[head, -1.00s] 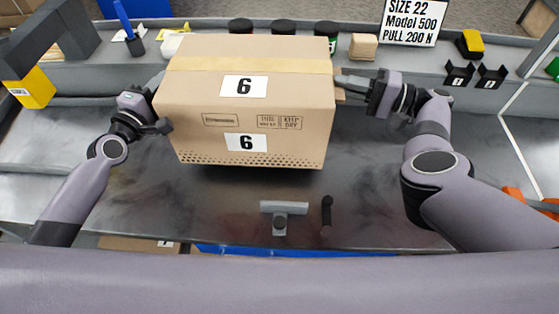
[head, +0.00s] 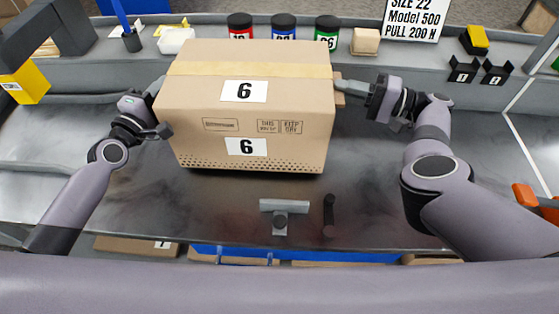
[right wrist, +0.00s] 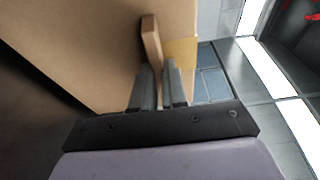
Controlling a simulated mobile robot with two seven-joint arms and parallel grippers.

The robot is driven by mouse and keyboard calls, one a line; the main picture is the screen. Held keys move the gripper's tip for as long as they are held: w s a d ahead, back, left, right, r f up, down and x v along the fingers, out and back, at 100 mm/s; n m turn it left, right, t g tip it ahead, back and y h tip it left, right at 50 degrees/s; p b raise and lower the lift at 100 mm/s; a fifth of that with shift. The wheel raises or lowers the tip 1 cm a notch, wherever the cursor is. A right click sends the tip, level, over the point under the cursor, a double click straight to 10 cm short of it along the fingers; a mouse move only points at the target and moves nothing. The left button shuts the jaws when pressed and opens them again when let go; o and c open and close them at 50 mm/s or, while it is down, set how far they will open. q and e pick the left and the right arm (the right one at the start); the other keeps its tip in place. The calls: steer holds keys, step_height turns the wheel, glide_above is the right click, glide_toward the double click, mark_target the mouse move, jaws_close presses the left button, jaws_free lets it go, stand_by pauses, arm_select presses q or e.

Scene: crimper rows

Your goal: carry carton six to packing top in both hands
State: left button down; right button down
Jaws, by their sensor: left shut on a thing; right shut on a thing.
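Carton six (head: 205,95) is a brown box with tan tape and "6" labels on its top and front. It is upright and looks held above the dark metal bench top (head: 150,212), with a shadow under it. My left gripper (head: 157,88) is at its left side; the carton's edge hides the fingertips. My right gripper (head: 345,88) is shut on a cardboard tab at its right side. In the right wrist view the fingers (right wrist: 158,88) pinch this tab (right wrist: 152,42) beside the carton wall (right wrist: 85,45). I cannot tell which surface is the packing top.
Several jars (head: 284,27), a wooden block (head: 365,41) and black holders (head: 478,71) stand along the back ledge. A grey T-shaped fixture (head: 282,207) and a black handle (head: 328,214) are in front of the carton. Boxes (head: 135,245) show below the bench's front edge.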

arm_select(q)
steer(key=shift+d+f+b, duration=0.25)
steer(key=shift+f+b, duration=0.45)
steer(key=shift+b, duration=0.25)
arm_select(e)
steer(key=shift+a+f, duration=0.3)
steer(key=shift+f, duration=0.55)
arm_select(q)
steer(key=c, duration=1.2)
jaws_free()
steer(key=shift+f, duration=0.2)
arm_select(e)
steer(key=c, duration=1.3)
jaws_free()
steer(key=shift+s+f, duration=0.1)
arm_select(q)
steer(key=shift+o, duration=0.6)
steer(key=shift+s, duration=0.15)
arm_select(e)
steer(key=shift+o, duration=0.7)
arm_select(q)
steer(key=shift+a, duration=0.1)
arm_select(e)
steer(key=shift+d, duration=0.15)
arm_select(q)
steer(key=v, duration=1.2)
arm_select(e)
steer(key=v, duration=1.2)
